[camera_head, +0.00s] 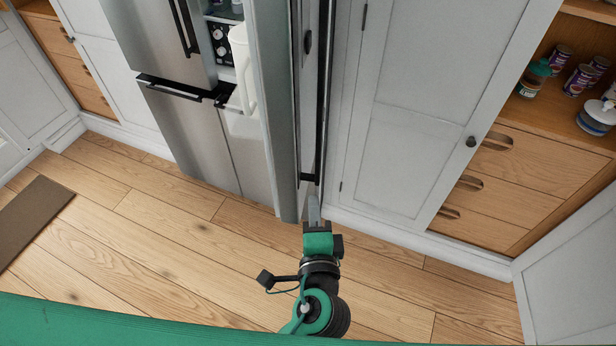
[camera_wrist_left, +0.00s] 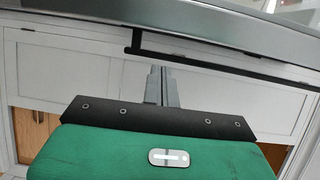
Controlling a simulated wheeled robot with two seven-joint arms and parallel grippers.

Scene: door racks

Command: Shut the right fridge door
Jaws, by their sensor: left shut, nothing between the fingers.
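The right fridge door (camera_head: 275,110) stands wide open, seen nearly edge-on in the head view, with its inner side facing left. A dark vertical handle (camera_head: 324,90) runs along its outer side, on the right. My left gripper (camera_head: 313,208) is shut and empty, low by the handle's bottom end, on the door's outer side. In the left wrist view my closed fingers (camera_wrist_left: 161,85) point up towards the door (camera_wrist_left: 200,38) and its black handle (camera_wrist_left: 210,66). I cannot tell whether they touch it. My right gripper is not in view.
The left fridge door (camera_head: 160,40) is closed. The open fridge section shows a white jug-like container (camera_head: 241,60) and dark bottles. A white cabinet (camera_head: 410,110) stands close to the right of the open door. Wooden floor (camera_head: 170,235) is clear; a brown mat (camera_head: 30,222) lies left.

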